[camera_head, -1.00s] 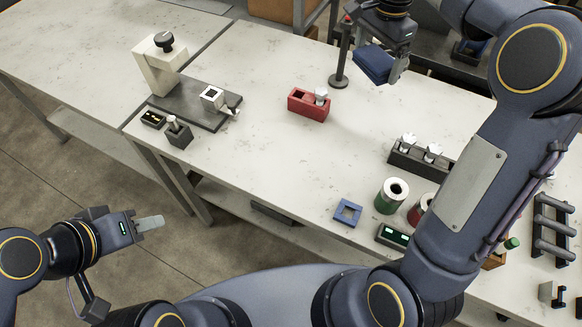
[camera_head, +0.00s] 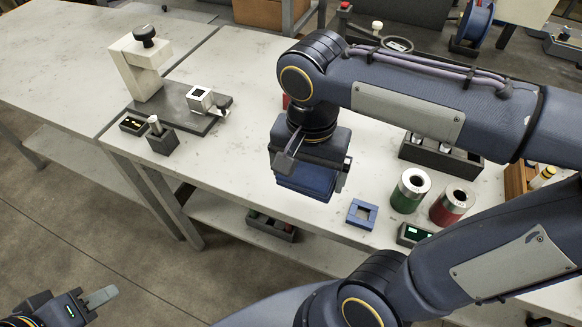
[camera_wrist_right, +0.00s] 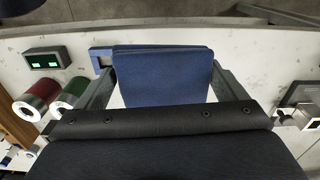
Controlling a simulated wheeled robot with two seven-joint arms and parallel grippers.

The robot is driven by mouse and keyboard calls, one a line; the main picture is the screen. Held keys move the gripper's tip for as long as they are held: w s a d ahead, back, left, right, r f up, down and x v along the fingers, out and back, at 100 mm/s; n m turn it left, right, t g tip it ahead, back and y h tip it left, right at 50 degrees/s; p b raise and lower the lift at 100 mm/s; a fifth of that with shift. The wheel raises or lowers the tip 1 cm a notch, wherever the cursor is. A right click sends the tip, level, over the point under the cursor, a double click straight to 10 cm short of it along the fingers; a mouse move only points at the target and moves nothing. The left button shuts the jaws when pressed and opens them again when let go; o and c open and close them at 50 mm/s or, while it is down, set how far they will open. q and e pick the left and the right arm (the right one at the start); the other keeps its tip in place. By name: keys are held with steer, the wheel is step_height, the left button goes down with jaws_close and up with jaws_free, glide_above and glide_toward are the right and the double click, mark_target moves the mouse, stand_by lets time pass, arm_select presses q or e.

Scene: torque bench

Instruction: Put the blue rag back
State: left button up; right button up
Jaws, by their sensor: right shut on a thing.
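The blue rag (camera_head: 305,181) is a folded dark blue block of cloth. My right gripper (camera_head: 308,180) is shut on it and holds it over the front part of the bench. In the right wrist view the rag (camera_wrist_right: 163,76) sits between the two fingers of the right gripper (camera_wrist_right: 160,90). A square blue frame (camera_head: 361,214) lies flat on the bench, just right of the rag in the head view. It is partly hidden behind the rag in the right wrist view (camera_wrist_right: 101,60). My left gripper (camera_head: 92,300) is at the lower left, off the bench; its finger gap is unclear.
A green roll (camera_head: 410,190) and a red roll (camera_head: 452,203) stand right of the frame, by a small green display (camera_head: 413,234). A dark base with a white clamp stand (camera_head: 137,68) is at the back left. My right arm hides the bench's middle back.

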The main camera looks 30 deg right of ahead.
steer(key=w+d+f, duration=0.1)
steer(key=w+f, duration=0.1)
steer(key=w, duration=0.1)
steer(key=w+d+f, duration=0.2)
steer(key=w+f, duration=0.1)
steer(key=w, duration=0.1)
steer(key=w+d+f, duration=0.2)
steer(key=w+f, duration=0.1)
steer(key=w, duration=0.1)
steer(key=shift+d+f, duration=0.2)
steer(key=shift+f, duration=0.05)
steer(key=shift+w+d+f, duration=0.15)
steer(key=shift+w+f, duration=0.25)
steer(key=shift+f, duration=0.05)
steer(key=shift+w+d+f, duration=0.1)
steer(key=shift+w+f, duration=0.05)
steer(key=shift+f, duration=0.75)
steer(key=shift+w+f, duration=0.1)
steer(key=shift+f, duration=0.8)
steer(key=shift+f, duration=0.2)
steer(key=o, duration=0.8)
